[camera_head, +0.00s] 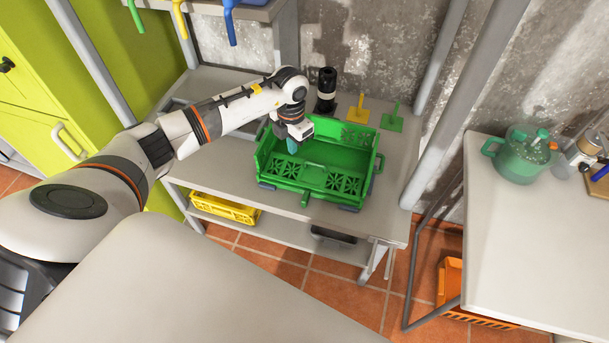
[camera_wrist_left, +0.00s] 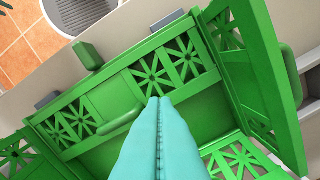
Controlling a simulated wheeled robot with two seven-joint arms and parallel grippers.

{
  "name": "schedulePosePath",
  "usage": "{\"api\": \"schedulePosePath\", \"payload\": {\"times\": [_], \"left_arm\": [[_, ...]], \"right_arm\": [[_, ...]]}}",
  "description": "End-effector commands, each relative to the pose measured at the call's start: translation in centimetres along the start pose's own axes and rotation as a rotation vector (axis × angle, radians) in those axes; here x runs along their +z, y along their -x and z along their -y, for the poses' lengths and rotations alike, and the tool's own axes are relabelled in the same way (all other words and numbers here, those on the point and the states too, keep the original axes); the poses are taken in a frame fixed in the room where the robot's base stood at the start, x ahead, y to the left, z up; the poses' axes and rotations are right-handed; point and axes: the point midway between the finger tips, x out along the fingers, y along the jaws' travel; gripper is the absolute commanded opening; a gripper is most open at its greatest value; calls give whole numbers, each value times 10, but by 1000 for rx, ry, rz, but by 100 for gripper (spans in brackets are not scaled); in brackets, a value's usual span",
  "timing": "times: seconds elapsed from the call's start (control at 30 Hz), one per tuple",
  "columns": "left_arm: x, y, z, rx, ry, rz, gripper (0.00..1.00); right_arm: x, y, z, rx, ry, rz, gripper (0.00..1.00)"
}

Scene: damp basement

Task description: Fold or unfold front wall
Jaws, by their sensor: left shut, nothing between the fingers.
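A green crate (camera_head: 345,158) with lattice panels sits on the grey workbench. Its front wall (camera_head: 336,183) faces me in the head view and has a bar handle in the middle. The front wall also shows in the left wrist view (camera_wrist_left: 163,73), crossing the picture slantwise. My left gripper (camera_head: 292,147) has teal fingers, shut and empty, over the left part of the crate behind the front wall. In the left wrist view the fingertips (camera_wrist_left: 158,101) overlap the wall; contact is unclear. My right gripper is out of view.
A yellow crate (camera_head: 224,207) is on the lower shelf. A side table (camera_head: 530,240) holds a green pot (camera_head: 520,158). Bench right of the crate is clear.

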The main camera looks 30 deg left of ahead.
Motion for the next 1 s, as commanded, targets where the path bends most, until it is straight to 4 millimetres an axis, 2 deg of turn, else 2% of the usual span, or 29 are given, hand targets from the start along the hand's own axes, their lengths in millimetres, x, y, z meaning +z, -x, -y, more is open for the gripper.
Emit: {"api": "schedulePosePath", "payload": {"times": [0.03,0.4,1.0], "left_arm": [[0,11,0,-1,0,0,0],[0,53,0,0,0,-1,0],[0,54,0,0,0,0,0]], "right_arm": [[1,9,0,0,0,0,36],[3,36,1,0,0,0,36],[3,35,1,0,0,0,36]]}}
